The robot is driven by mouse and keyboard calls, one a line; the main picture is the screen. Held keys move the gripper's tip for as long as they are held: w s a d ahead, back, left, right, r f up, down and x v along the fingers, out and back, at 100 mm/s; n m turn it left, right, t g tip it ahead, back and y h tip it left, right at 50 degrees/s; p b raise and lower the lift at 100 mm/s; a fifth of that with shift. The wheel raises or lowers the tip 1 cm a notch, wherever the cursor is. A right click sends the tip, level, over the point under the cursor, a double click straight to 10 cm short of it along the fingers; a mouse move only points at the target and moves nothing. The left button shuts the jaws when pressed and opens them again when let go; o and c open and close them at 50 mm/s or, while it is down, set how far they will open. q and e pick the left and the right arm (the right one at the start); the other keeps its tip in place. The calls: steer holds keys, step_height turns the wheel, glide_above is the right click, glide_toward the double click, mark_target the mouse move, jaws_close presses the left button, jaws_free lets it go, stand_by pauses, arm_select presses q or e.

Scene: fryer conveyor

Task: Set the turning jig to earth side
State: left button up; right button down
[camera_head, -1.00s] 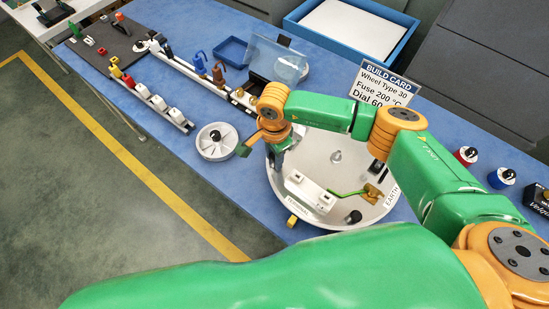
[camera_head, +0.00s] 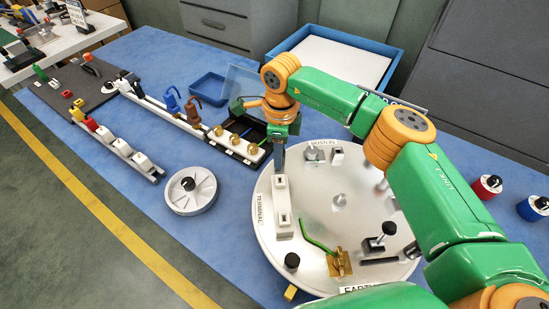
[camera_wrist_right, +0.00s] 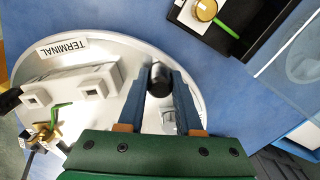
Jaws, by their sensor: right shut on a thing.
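The turning jig is a round silver disc (camera_head: 345,215) on the blue table. Its TERMINAL label (camera_head: 261,207) is at the left, another label (camera_head: 323,142) at the top, and its EARTH label (camera_head: 362,288) at the near edge, partly cut by my arm. A white terminal block (camera_head: 283,222) lies on the left of the disc; a green wire (camera_head: 317,244) runs to a brass piece (camera_head: 340,263). My right gripper (camera_head: 280,165) is at the disc's upper left rim. In the wrist view, its fingers (camera_wrist_right: 160,82) are shut around a black knob (camera_wrist_right: 160,76). My left gripper is out of view.
A grey wheel (camera_head: 190,190) lies left of the jig. A blue-rimmed tray (camera_head: 391,71) is at the back. Red (camera_head: 485,188) and blue (camera_head: 533,208) spools stand at the right.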

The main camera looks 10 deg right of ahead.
mark_target(315, 144)
steer(key=w+d+m, duration=0.1)
steer(key=d+m, duration=0.1)
steer(key=w+d+m, duration=0.1)
steer(key=d, duration=0.2)
steer(key=w+d+m, duration=0.1)
steer(key=d+m, duration=0.1)
steer(key=shift+w+d+r+m, duration=0.1)
steer(key=shift+w+d+m, duration=0.1)
steer(key=shift+m, duration=0.1)
steer(key=shift+d+m, duration=1)
steer(key=shift+d, duration=0.4)
steer(key=c, duration=0.6)
jaws_free()
step_height(315, 144, up, 7)
steer(key=shift+b, duration=0.3)
